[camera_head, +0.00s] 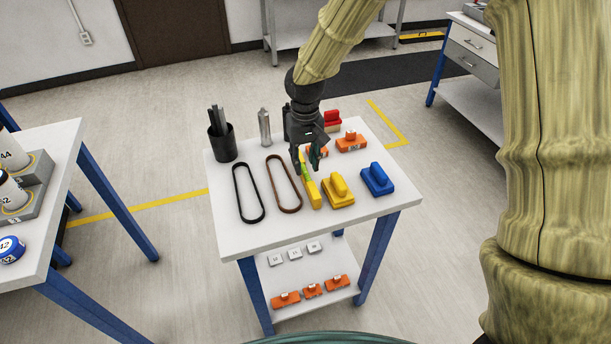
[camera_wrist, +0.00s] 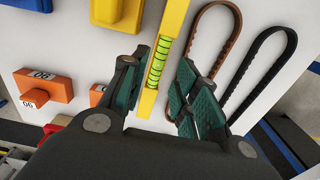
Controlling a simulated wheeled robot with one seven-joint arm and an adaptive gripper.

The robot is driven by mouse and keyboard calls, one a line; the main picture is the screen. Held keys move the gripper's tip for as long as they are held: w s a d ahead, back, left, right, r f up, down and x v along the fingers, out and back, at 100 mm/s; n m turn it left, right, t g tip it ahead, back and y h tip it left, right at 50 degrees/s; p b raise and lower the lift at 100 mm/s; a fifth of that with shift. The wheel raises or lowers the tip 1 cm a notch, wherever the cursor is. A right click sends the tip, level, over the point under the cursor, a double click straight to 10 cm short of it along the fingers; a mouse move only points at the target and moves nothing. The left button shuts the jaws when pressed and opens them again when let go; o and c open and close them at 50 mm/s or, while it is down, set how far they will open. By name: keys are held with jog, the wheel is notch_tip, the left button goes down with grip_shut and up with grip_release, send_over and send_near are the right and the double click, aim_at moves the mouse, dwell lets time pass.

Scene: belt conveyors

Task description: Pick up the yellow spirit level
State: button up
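The yellow spirit level (camera_head: 313,194) lies on the white table (camera_head: 233,232), between the brown belt and a yellow block. In the wrist view the spirit level (camera_wrist: 174,22) shows its green vials and runs between my fingers. My gripper (camera_head: 308,160) is above the far end of the spirit level, pointing down. In the wrist view my gripper (camera_wrist: 155,95) is open, with one finger on each side of the level and a gap to the right finger. The level's far end is partly hidden by the gripper in the head view.
A brown belt (camera_head: 270,172) and a black belt (camera_head: 237,195) lie left of the level. A yellow block (camera_head: 338,190) and a blue block (camera_head: 377,179) sit to the right. Orange blocks (camera_head: 351,142), a black cup (camera_head: 222,146) and a grey bottle (camera_head: 265,127) stand farther back.

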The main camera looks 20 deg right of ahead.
aim_at(306, 171)
jog(key=shift+d+f+p, duration=0.1)
jog(key=shift+f+p, duration=0.65)
jog(key=shift+f, duration=1.95)
jog(key=shift+c, duration=0.4)
grip_shut()
